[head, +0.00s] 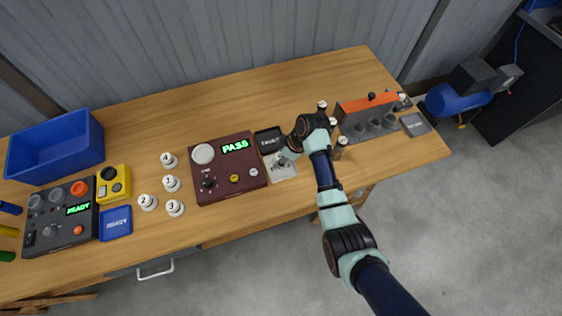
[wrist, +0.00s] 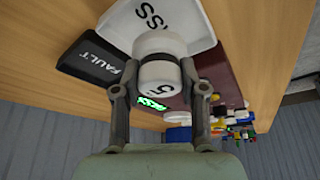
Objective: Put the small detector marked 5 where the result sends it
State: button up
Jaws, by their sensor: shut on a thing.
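My gripper (wrist: 158,86) is shut on the small white detector marked 5 (wrist: 160,72); the mark is partly in view between the fingers. In the head view my gripper (head: 283,161) is over the pale PASS tray (head: 288,174). In the wrist view the detector overlaps this tray (wrist: 195,22); I cannot tell whether it touches it. The black FAULT tray (head: 268,134) lies just behind and also shows in the wrist view (wrist: 88,62). The maroon tester (head: 226,178) left of the trays reads PASS in green, and its round pad (head: 203,154) is bare.
Detectors marked 4 (head: 168,159), 1 (head: 171,183), 2 (head: 147,202) and 3 (head: 174,207) stand left of the tester. An orange and grey rack (head: 362,107) stands right of my arm. A blue bin (head: 55,147) and a READY box (head: 62,235) are at the left.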

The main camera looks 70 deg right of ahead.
jog(key=shift+f, duration=1.5)
jog(key=shift+b, duration=0.3)
jog(key=shift+f, duration=0.25)
jog(key=o, duration=1.2)
jog(key=shift+r, duration=0.1)
jog(key=shift+c, duration=0.2)
jog(key=shift+r, duration=0.25)
jog(key=p+v, duration=0.3)
jog(key=v, duration=0.9)
